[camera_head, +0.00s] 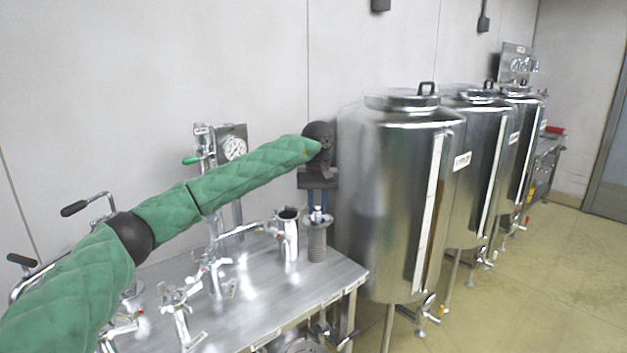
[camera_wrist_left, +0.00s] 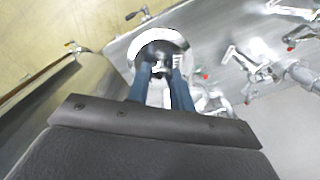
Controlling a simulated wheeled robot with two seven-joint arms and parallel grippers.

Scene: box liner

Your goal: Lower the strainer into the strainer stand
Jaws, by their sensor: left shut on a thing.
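My left gripper (camera_head: 317,195) points down at the far right end of the steel table. Its blue fingers show in the left wrist view (camera_wrist_left: 164,85), shut on the top of the strainer (camera_head: 317,240). The strainer is a grey mesh cylinder with a shiny round flange, and it hangs upright. The flange shows as a bright ring in the left wrist view (camera_wrist_left: 178,36). An open-topped steel cylinder (camera_head: 288,238), which looks like the strainer stand, stands on the table just left of the strainer. I cannot tell whether the strainer's lower end touches the table. My right gripper is out of view.
The steel table (camera_head: 262,300) carries valves and pipes (camera_head: 181,305) at its left and a pressure gauge (camera_head: 234,148) at the back. A large steel tank (camera_head: 395,210) stands close to the right of the strainer. The table's front right part is clear.

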